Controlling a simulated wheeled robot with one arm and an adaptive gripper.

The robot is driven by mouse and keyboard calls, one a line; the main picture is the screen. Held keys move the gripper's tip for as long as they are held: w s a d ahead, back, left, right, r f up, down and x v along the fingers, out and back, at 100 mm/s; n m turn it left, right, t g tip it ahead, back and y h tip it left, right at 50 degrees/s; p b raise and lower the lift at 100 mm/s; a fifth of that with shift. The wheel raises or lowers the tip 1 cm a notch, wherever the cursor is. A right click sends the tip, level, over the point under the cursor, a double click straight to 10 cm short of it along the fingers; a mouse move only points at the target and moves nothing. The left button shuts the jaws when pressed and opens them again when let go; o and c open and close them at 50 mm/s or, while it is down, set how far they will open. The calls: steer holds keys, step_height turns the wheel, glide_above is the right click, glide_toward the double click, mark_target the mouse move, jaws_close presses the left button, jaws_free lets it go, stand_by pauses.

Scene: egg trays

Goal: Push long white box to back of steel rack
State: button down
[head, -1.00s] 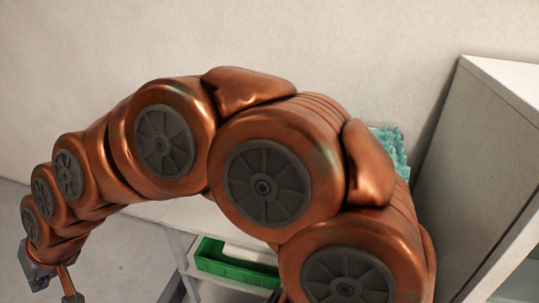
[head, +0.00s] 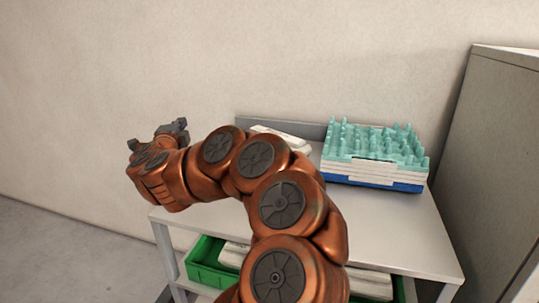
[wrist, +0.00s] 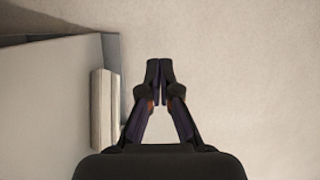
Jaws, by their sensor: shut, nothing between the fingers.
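The steel rack (head: 405,232) stands against the wall, with a flat grey top and a raised back edge. A long white box (head: 283,137) lies on its top at the back left, partly hidden by my arm. In the wrist view the box (wrist: 105,108) lies along the rack's edge, left of my fingers, with a visible gap between them. My gripper (head: 178,126) is raised beyond the rack's left end in the head view. In the wrist view my gripper (wrist: 159,62) is shut and empty, its fingertips together.
Teal egg trays (head: 375,143) sit on white and blue layers at the rack's back right. A green crate (head: 205,272) and pale flat items (head: 370,284) are on the lower shelf. A grey cabinet (head: 490,150) stands close on the right. The rack top's front right is clear.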

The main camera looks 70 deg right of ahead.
steer(key=s+d+f+m+g+b, duration=0.1)
steer(key=s+d+f+m+g, duration=0.2)
steer(key=s, duration=0.3)
steer(key=s+d+f+m+g+b, duration=0.1)
steer(key=s+d+f+m+g, duration=0.2)
steer(key=s+f+g, duration=0.1)
steer(key=s+d+f+m+g+b, duration=0.1)
steer(key=s+d+f+m+g, duration=0.2)
steer(key=s, duration=0.5)
steer(key=shift+s+d+f+g+b, duration=0.2)
steer(key=shift+f+g, duration=0.15)
steer(key=shift+g, duration=0.3)
steer(key=shift+s+d+f+g+b, duration=0.15)
steer(key=shift+f+g, duration=0.15)
steer(key=shift+g, duration=0.35)
steer(key=shift+s+d, duration=0.15)
steer(key=shift+d, duration=0.05)
steer(key=x, duration=0.9)
steer(key=shift+d+r, duration=0.1)
steer(key=shift+d, duration=0.05)
steer(key=shift+w+d+p, duration=0.35)
steer(key=shift+w+d, duration=0.1)
steer(key=shift+d, duration=0.35)
steer(key=shift+w+d, duration=0.6)
steer(key=shift+d, duration=0.4)
